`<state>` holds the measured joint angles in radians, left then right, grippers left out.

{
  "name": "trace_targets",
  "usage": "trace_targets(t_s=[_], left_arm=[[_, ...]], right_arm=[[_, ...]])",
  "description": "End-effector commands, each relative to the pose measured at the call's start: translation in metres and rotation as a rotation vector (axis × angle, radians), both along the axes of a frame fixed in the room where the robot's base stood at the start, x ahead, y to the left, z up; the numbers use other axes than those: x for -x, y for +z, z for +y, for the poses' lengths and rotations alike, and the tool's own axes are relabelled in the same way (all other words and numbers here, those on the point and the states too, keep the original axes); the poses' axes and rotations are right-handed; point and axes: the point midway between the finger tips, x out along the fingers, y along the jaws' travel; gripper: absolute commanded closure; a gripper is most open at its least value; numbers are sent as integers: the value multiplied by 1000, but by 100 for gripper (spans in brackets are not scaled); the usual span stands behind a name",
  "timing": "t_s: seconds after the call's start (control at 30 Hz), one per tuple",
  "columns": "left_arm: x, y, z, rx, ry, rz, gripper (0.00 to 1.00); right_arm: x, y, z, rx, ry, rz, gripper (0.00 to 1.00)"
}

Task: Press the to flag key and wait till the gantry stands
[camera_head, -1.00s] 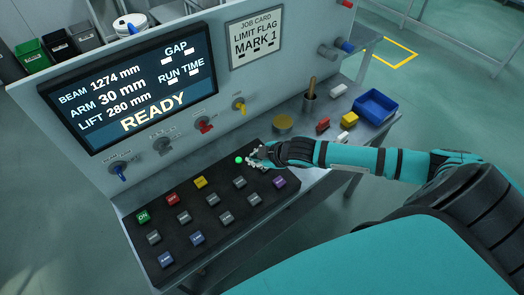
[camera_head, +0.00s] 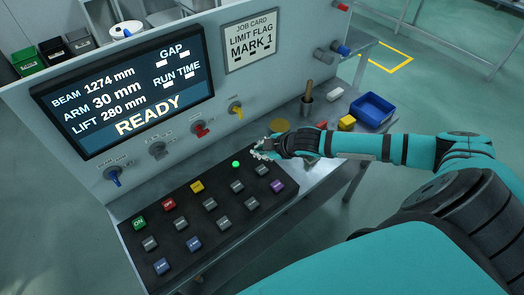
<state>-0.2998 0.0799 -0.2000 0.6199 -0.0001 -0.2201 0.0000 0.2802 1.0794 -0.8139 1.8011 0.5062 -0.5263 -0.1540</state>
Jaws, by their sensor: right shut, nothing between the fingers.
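The black key panel (camera_head: 232,222) lies on the bench with rows of small keys. A green ON key (camera_head: 139,223), a red key (camera_head: 168,204), a yellow key (camera_head: 197,187) and several grey, blue and purple keys show. The labels on most keys are too small to read, so I cannot tell which is the to flag key. A round green light (camera_head: 236,164) glows at the panel's far end. My left gripper is out of view. The display (camera_head: 130,95) reads READY, beam 1274 mm, arm 30 mm, lift 280 mm.
Knobs, including a red one (camera_head: 199,130), line the upright panel. A blue bin (camera_head: 372,109), a yellow block (camera_head: 347,123) and a cup with a wooden handle (camera_head: 307,106) stand on the bench behind my right forearm.

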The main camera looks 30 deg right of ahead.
Motion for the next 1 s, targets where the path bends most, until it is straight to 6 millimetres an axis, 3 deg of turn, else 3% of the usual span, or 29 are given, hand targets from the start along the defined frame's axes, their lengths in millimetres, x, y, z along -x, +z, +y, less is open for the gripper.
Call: trace_targets(t_s=[0.03, 0.33, 0.6, 1.0], left_arm=[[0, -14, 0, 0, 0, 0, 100], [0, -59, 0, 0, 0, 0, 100], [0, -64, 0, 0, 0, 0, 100], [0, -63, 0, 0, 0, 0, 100]], right_arm=[[0, -13, 0, 0, 0, 0, 100], [0, -53, 0, 1, 0, 0, 100], [0, -71, 0, 1, -1, 1, 100], [0, -71, 0, 1, -1, 1, 100]])
